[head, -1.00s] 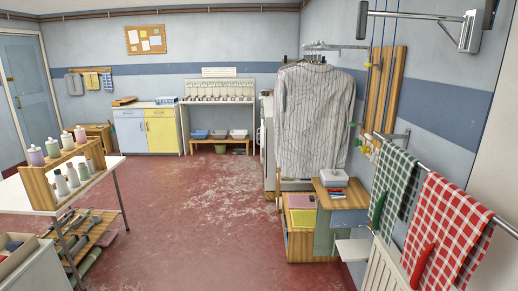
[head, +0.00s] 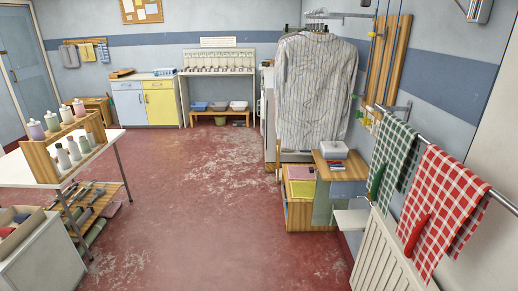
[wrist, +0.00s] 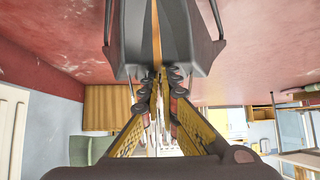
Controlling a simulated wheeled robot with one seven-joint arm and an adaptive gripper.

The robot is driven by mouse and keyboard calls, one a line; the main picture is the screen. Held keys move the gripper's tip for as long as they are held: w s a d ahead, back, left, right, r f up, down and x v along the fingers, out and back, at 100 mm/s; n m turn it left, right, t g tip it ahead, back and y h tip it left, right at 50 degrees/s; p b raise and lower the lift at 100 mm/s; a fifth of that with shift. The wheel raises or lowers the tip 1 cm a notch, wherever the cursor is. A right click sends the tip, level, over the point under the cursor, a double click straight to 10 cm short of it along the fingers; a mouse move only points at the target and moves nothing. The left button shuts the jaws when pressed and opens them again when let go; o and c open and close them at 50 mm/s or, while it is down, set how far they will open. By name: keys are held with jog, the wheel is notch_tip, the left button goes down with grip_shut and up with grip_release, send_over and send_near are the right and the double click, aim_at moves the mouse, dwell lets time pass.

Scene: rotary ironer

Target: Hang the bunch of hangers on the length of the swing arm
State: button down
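A bunch of hangers (head: 317,27) hangs above the grey-white striped shirt (head: 312,90), with the hooks near a short metal arm (head: 348,15) that reaches out from the wall. Which of these wall fittings is the swing arm I cannot tell for sure. Another wall fitting (head: 476,9) is cut off at the top right edge. My gripper (wrist: 160,90) shows only in the wrist view, which is upside down. Its two yellow-padded fingers run close together toward the middle. I cannot tell whether the tips touch or hold anything. My gripper is not in the head view.
A rail with green (head: 395,150) and red checked cloths (head: 443,205) runs along the right wall above a radiator (head: 385,265). A wooden cabinet (head: 340,165) stands by the shirt. A white table (head: 85,165) with bottles stands at the left. The red floor (head: 200,220) between is clear.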

jog(key=shift+w, duration=0.1)
jog(key=shift+w+a+r, duration=0.1)
jog(key=shift+w+r, duration=0.45)
jog(key=shift+w+a+b, duration=0.2)
jog(key=shift+w+a, duration=0.05)
jog(key=shift+w, duration=1.5)
jog(key=shift+w+a+b, duration=0.15)
jog(key=shift+w+a, duration=0.05)
jog(key=shift+w, duration=1.55)
